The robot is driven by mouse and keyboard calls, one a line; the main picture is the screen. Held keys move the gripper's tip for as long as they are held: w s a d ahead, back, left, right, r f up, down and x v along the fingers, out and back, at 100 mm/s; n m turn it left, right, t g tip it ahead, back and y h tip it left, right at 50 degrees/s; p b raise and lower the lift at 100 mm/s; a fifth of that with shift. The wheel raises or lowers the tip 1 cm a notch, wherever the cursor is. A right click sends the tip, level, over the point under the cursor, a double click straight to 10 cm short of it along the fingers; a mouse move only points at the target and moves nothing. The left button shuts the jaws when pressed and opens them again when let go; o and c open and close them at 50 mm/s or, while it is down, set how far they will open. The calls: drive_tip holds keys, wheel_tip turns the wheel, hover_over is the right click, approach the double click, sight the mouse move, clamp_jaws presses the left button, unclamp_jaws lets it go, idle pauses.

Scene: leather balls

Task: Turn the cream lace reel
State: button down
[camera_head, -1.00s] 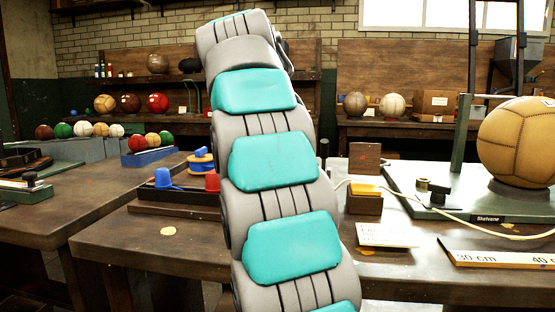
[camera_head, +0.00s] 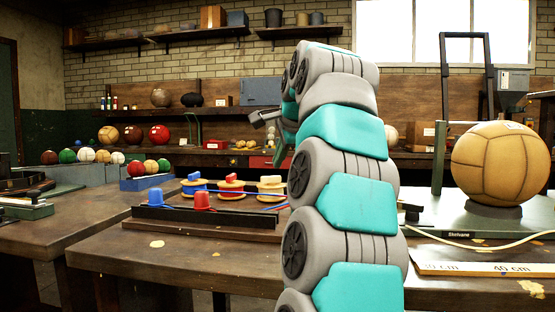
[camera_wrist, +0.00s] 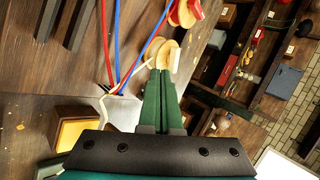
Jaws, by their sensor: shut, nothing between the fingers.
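The cream lace reel (camera_head: 271,187) stands at the right end of a row of three reels in the head view, close to my arm. In the wrist view the cream reel (camera_wrist: 154,48) shows as a pale disc with a raised white grip bar (camera_wrist: 175,60). My gripper (camera_wrist: 163,72) has its green fingers together and empty. Their tips point at the reel and overlap its lower edge in the picture. I cannot tell whether they touch it. In the head view my arm hides most of the gripper.
The red reel (camera_head: 231,183) and blue reel (camera_head: 195,184) stand left of the cream one. Coloured laces run beside the fingers. A big tan ball (camera_head: 499,163) stands at right. The front bench (camera_head: 185,262) is mostly clear.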

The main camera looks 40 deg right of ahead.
sight(263, 181)
drive_tip(key=x, duration=0.8)
drive_tip(key=shift+w+d+p, duration=0.1)
drive_tip(key=shift+w+d, duration=0.1)
drive_tip(key=shift+w, duration=0.4)
drive_tip(key=shift+w+d+p, duration=0.15)
drive_tip(key=shift+w+d, duration=0.1)
drive_tip(key=shift+w, duration=0.4)
drive_tip(key=shift+w+d+p, duration=0.1)
drive_tip(key=shift+w+d, duration=0.1)
drive_tip(key=shift+w, duration=0.4)
drive_tip(key=shift+w+a, duration=0.1)
